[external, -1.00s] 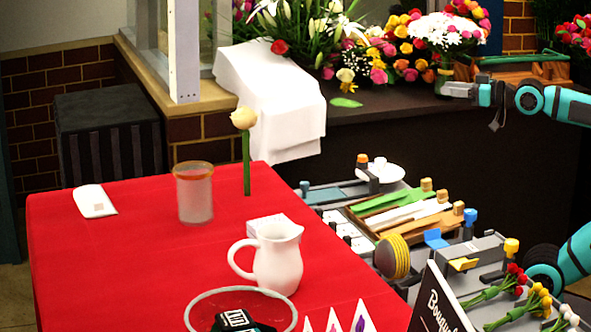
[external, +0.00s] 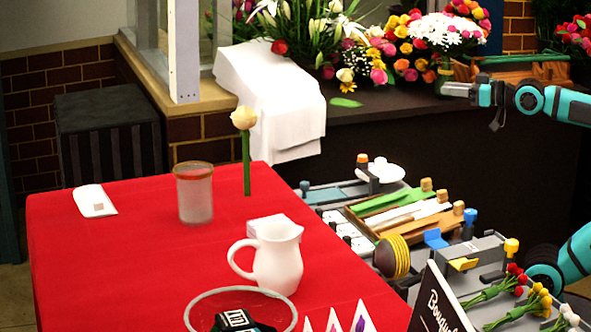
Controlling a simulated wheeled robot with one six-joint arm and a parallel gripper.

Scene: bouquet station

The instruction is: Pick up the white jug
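The white jug (external: 279,262) stands upright on the red-covered table (external: 120,265), near its right side. Its handle points left and its spout points right. My gripper (external: 445,90) is at the upper right, far from the jug, above the dark counter in front of the flowers. The gripper looks small and side-on here, so its finger gap is not clear. No part of my arm touches the jug.
A frosted glass jar (external: 194,195) and a cream flower (external: 245,130) stand behind the jug. A small white box (external: 262,226) is right behind it. A clear round dish (external: 215,300) and cards (external: 345,320) lie in front. A tool station (external: 400,225) stands to the right.

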